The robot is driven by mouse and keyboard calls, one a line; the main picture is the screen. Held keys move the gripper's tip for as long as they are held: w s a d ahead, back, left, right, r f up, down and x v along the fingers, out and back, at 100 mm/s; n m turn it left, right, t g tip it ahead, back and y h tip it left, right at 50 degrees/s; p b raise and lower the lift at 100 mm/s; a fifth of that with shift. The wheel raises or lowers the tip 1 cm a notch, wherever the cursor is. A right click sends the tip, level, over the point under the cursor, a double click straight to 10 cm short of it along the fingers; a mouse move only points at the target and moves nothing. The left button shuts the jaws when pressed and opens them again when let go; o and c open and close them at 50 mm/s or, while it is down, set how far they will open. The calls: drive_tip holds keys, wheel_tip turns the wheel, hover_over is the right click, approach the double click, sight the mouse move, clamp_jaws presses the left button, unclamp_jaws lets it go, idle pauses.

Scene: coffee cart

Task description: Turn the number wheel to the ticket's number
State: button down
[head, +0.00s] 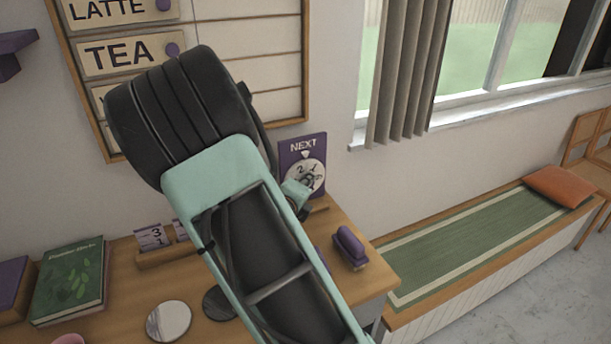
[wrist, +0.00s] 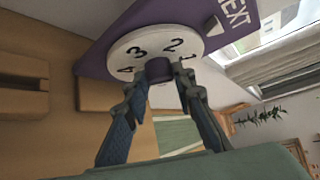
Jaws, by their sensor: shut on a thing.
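The number wheel (head: 318,178) is a white disc on a purple board marked NEXT (head: 289,153), upright at the back of the counter. In the wrist view the wheel (wrist: 118,55) shows 4, 3, 2 and 1 around a dark purple knob (wrist: 158,69). The board's white pointer (wrist: 212,27) appears nearest the 2 and 1. My gripper (wrist: 160,78) is shut on the knob, one finger on each side; its tip (head: 298,189) partly covers the wheel in the head view. Small number cards (head: 151,237) stand in a wooden holder; a 3 and a 1 show. I cannot tell which is the ticket.
A purple block-like object (head: 350,247) lies right of my arm on the counter. A green book (head: 70,281) and a round pale disc (head: 169,321) lie at left. A menu board (head: 281,67) hangs behind my arm. A bench (head: 465,246) stands at right.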

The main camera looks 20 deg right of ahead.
drive_tip(key=shift+d+r+m+g+y+b, duration=0.15)
drive_tip(key=shift+d+m+g+y+b, duration=0.2)
drive_tip(key=shift+m+y+b, duration=1.15)
drive_tip(key=shift+d+r+m+g+y+b, duration=0.35)
drive_tip(key=shift+m+y+b, duration=0.5)
drive_tip(key=shift+y+b, duration=1.25)
drive_tip(key=shift+d+m+g+y+b, duration=0.35)
drive_tip(key=shift+m+y+b, duration=0.75)
drive_tip(key=shift+y, duration=1.5)
drive_tip(key=shift+d, duration=0.1)
drive_tip(key=c, duration=1.6)
unclamp_jaws()
drive_tip(key=shift+f, duration=0.1)
